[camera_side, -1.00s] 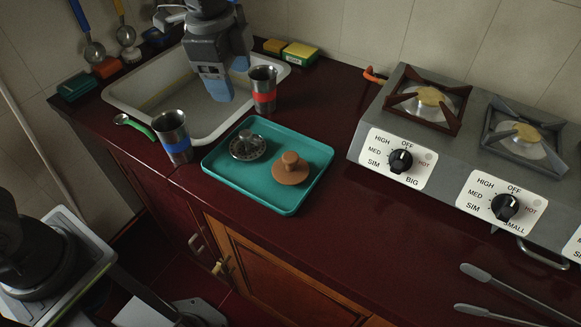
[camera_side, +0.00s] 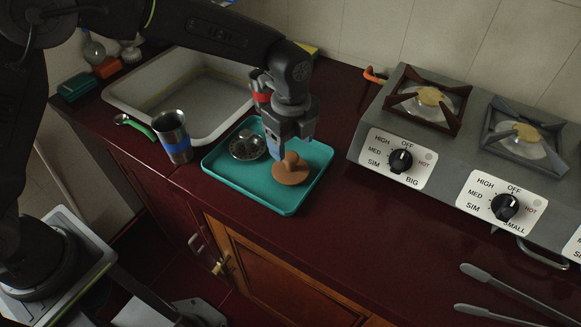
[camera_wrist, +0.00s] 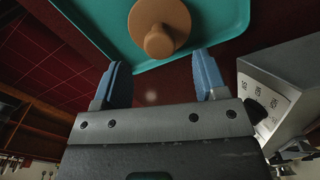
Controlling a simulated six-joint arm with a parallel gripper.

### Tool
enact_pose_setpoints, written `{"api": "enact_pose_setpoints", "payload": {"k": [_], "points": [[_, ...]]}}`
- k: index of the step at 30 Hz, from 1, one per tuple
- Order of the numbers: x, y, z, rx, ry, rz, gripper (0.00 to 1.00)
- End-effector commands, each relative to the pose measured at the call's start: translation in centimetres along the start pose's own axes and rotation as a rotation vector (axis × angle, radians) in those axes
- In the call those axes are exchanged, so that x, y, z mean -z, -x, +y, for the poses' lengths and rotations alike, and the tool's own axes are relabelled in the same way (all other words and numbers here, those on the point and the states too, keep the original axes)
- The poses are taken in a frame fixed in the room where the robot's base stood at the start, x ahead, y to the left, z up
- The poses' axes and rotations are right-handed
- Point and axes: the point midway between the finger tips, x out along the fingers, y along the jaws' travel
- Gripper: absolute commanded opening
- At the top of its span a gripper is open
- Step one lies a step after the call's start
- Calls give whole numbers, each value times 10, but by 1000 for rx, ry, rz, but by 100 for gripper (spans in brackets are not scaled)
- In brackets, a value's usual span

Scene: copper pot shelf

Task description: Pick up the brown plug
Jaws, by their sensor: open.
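The brown plug (camera_side: 290,174), a round disc with a knob on top, lies on the right part of the teal tray (camera_side: 235,187). It also shows in the wrist view (camera_wrist: 159,24), beyond the fingertips and roughly between them. My gripper (camera_side: 288,147) is just above and behind the plug in the side view, close to its knob. In the wrist view my gripper (camera_wrist: 163,72) has its blue fingers spread apart, with nothing between them. Whether a finger touches the plug cannot be told.
A metal strainer (camera_side: 247,145) lies on the tray left of the plug. A blue-banded cup (camera_side: 174,137) stands left of the tray; a red-banded cup (camera_side: 262,88) stands behind it, partly hidden by my arm. The stove (camera_side: 400,125) is at right, the sink (camera_side: 180,90) behind left.

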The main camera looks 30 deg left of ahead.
Motion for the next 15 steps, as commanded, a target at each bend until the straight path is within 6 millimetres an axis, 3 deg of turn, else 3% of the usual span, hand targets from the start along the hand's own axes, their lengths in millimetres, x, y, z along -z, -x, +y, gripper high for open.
{"api": "enact_pose_setpoints", "payload": {"k": [15], "points": [[-3,-54,0,0,2,0,66]]}}
